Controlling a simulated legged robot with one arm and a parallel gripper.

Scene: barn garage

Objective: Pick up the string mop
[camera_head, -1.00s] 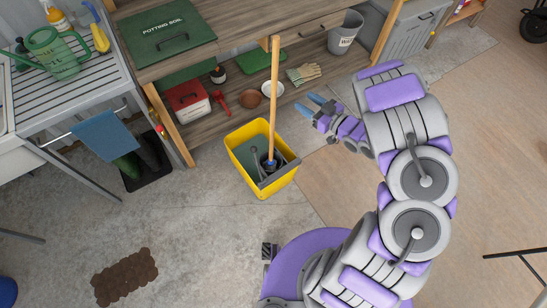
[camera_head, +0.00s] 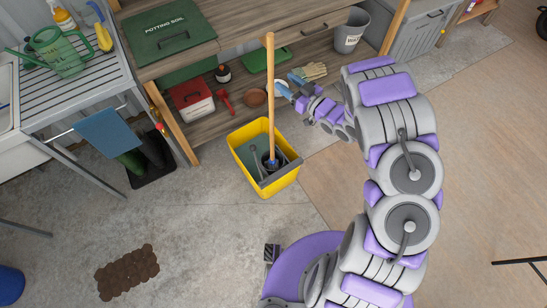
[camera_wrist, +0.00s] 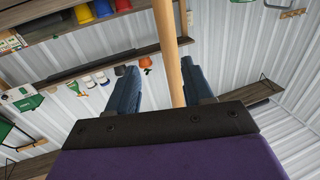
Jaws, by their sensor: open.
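The string mop (camera_head: 270,95) stands upright in a yellow bucket (camera_head: 240,165) on the concrete floor, its wooden handle rising above the rim. Its head is down inside the bucket and mostly hidden. My gripper (camera_head: 283,85) is just right of the upper handle in the head view, open and empty. In the wrist view the handle (camera_wrist: 168,50) runs up between the two dark blue fingers of my gripper (camera_wrist: 160,88), closer to the right one. I cannot tell whether it touches a finger.
The wooden workbench (camera_head: 215,60) with a lower shelf stands behind the bucket. A red and white box (camera_head: 192,100), a terracotta pot (camera_head: 256,97) and gloves (camera_head: 310,71) lie on that shelf. A slatted table (camera_head: 75,75) is at left.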

